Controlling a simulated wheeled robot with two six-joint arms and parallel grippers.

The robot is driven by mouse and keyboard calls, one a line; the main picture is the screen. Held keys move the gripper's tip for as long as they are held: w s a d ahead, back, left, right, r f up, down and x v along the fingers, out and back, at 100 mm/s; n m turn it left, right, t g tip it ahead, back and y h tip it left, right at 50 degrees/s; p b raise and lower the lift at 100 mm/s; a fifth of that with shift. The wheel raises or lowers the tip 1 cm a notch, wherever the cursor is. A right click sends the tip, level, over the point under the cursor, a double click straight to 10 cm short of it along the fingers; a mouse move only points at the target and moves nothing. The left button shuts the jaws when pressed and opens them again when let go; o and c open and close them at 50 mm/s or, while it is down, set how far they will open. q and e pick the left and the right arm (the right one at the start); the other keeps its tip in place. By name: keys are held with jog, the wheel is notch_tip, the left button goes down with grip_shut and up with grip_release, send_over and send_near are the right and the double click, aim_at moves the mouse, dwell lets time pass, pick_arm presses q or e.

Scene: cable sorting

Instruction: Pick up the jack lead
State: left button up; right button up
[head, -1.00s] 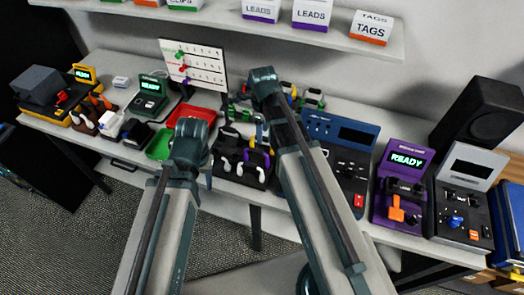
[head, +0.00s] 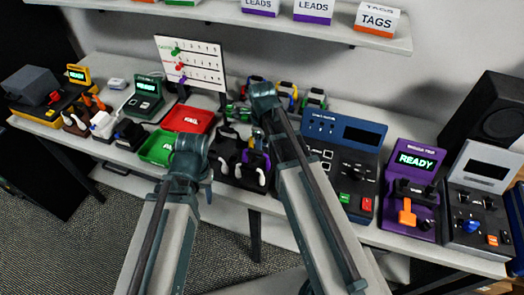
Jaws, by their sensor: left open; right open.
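I cannot single out the jack lead. Small leads and plugs with white and purple parts sit in a black holder (head: 226,152) at the middle of the bench, partly hidden by my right arm. More coloured pieces (head: 311,100) stand behind my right arm. My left gripper (head: 203,172) is low in front of the green tray's right side, mostly hidden by its own arm. My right gripper (head: 258,135) is over the black holder, partly hidden by its own arm. Both are open, and I see nothing held.
A green tray (head: 157,149) and a red tray (head: 205,116) lie left of the holder. A blue console (head: 340,145), a purple READY device (head: 413,180) and a grey device (head: 480,205) stand to the right. A shelf (head: 330,32) with labelled boxes hangs above.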

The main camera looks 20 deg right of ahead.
grip_shut()
jog(key=shift+r, duration=0.15)
dwell(0.4)
notch_tip(320, 180, up, 10)
jog(key=p, duration=1)
jog(key=shift+r+p, duration=1.45)
jog(key=shift+p, duration=0.2)
jog(key=shift+f, duration=0.15)
